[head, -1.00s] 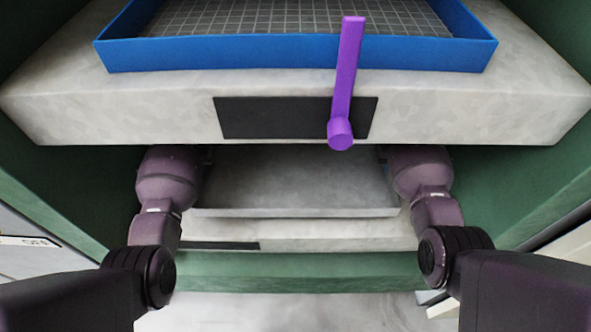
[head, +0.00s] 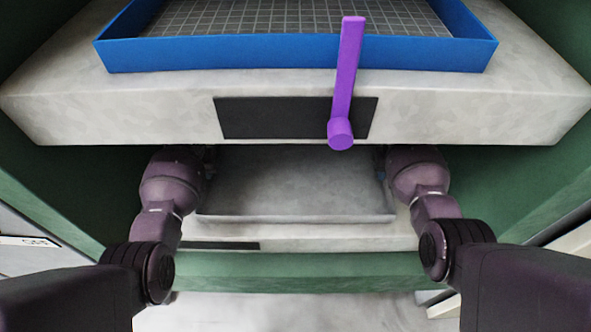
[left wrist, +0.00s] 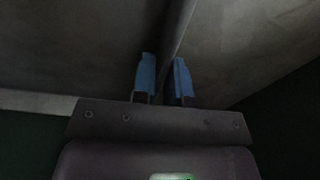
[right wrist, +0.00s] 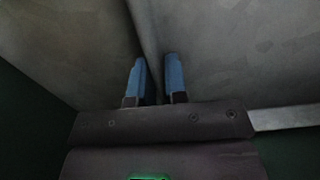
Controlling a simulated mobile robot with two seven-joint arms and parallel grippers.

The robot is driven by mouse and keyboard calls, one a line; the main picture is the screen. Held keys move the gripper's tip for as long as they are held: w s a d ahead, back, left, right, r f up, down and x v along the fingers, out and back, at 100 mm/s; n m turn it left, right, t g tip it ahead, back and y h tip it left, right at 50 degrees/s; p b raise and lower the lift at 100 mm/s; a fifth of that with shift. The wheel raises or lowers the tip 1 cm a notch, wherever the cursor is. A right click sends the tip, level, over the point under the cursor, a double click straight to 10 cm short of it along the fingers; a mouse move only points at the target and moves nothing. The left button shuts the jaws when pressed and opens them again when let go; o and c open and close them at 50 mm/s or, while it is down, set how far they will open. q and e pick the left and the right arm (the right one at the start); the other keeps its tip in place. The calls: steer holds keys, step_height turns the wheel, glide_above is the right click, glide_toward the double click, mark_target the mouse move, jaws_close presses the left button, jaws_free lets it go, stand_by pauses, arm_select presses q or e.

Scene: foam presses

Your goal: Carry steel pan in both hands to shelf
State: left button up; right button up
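The grey steel pan (head: 295,185) is a wide, shallow, rectangular tray in the opening below the upper slab in the head view. Its back is hidden under that slab. My left gripper (left wrist: 164,75) is at the pan's left side, its blue fingers on either side of the pan's wall (left wrist: 178,30). My right gripper (right wrist: 155,75) is at the right side, its blue fingers likewise astride the wall (right wrist: 147,30). Both look shut on the wall. In the head view the fingers are mostly hidden behind my wrists.
A pale shelf surface (head: 330,237) with a dark strip (head: 220,245) lies below the pan. The upper slab (head: 150,115) carries a blue tray (head: 250,53) with a grid floor, and a purple lever (head: 345,80) hangs at its front. Green walls (head: 500,180) stand close on both sides.

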arm_select(q)
steer(key=shift+o, duration=1.4)
arm_select(e)
steer(key=shift+o, duration=1.4)
arm_select(q)
steer(key=shift+r, duration=0.15)
step_height(320, 180, up, 12)
steer(key=s, duration=0.2)
steer(key=shift+f, duration=0.2)
arm_select(e)
step_height(320, 180, up, 12)
steer(key=shift+s, duration=0.15)
